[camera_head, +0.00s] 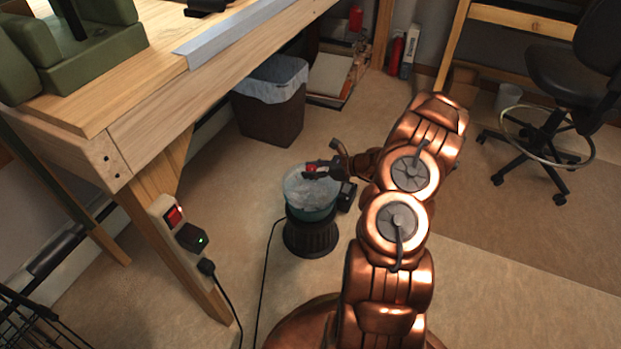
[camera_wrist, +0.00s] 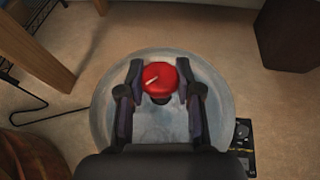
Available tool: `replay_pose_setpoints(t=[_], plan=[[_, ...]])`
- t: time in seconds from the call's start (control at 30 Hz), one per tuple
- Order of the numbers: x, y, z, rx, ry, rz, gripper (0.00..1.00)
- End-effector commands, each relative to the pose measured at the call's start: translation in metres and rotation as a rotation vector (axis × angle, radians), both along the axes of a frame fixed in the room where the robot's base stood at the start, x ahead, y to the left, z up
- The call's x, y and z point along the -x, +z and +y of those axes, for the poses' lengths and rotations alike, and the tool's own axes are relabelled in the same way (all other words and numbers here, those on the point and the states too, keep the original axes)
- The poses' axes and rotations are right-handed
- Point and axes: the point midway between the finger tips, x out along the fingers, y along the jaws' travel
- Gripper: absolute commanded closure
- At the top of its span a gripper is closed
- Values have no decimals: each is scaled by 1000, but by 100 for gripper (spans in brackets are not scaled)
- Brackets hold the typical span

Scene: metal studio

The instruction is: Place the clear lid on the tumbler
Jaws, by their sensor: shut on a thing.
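The clear lid (camera_wrist: 108,115) is a round, see-through disc with a red knob (camera_wrist: 160,77) at its centre. In the head view the lid (camera_head: 298,186) is at the top of the tumbler. The tumbler has a teal bowl (camera_head: 312,214) on a dark ribbed base (camera_head: 310,238) and stands upright on the floor. My gripper (camera_head: 315,168) is shut on the lid's red knob, with one finger on each side of it in the wrist view. I cannot tell whether the lid rests on the rim or hangs just above it.
A wooden workbench (camera_head: 150,110) stands to the left, its leg near the tumbler. A lined waste bin (camera_head: 270,115) is behind. A small black box (camera_wrist: 243,137) sits beside the tumbler. A black cord (camera_head: 264,290) runs along the floor. A wheeled chair (camera_head: 555,110) stands far right.

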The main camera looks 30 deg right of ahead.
Motion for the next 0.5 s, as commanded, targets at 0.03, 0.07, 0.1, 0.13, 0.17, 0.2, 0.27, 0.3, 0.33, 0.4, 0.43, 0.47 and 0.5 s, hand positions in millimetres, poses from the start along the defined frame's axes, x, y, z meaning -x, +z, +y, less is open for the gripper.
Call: replay_pose_setpoints(t=[0.03,0.07,0.1,0.13,0.17,0.2,0.27,0.3,0.33,0.4,0.43,0.47,0.5], plan=[[-6,-2,4,1,6,-1,100],[-4,-10,3,0,3,1,100],[-4,-17,2,-1,1,1,100],[-3,-22,2,-1,1,1,100],[-3,-26,2,-1,2,0,100],[-4,-31,2,-1,1,1,100],[-4,-36,3,-1,3,1,100],[-4,-37,3,-1,3,-1,100],[-4,-37,3,-1,3,-1,100],[-4,-35,3,0,4,-1,100],[-4,-35,3,0,4,-1,100],[-4,-35,3,1,4,0,100],[-4,-36,3,1,4,0,65]])
